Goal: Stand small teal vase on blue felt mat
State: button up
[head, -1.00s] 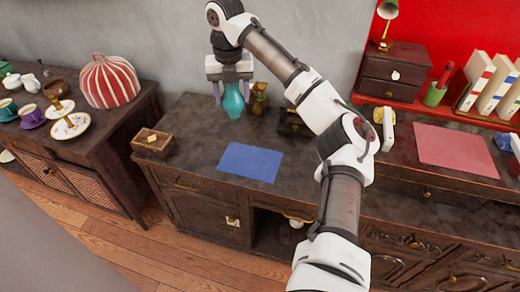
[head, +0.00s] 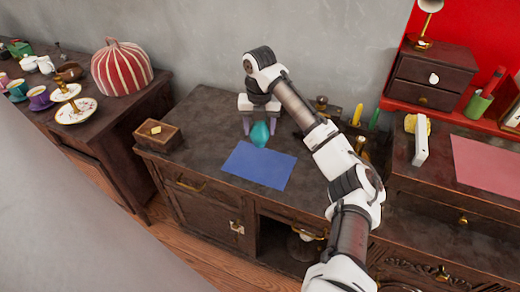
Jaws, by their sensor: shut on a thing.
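The small teal vase (head: 260,134) is held below my gripper (head: 260,125), with one dark finger on each side of it. My gripper is shut on the vase's upper part, which the fingers and palm partly hide. The blue felt mat (head: 257,168) lies flat and bare on the dark wooden cabinet top. The vase's lower end shows at the mat's far edge. I cannot tell whether it touches the mat or hangs above it, nor how far it tilts.
A small wooden box (head: 158,135) stands left of the mat. My arm hides part of the cabinet top to the right, where several small items stand. A red-white striped domed cover (head: 121,67) and cups stand on the left cabinet. A pink mat (head: 490,165) lies far right.

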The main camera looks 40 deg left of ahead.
notch_tip(320, 180, down, 9)
jog(key=shift+f+p, duration=0.15)
jog(key=shift+p, duration=0.55)
jog(key=shift+f, duration=0.1)
jog(key=o, duration=1.1)
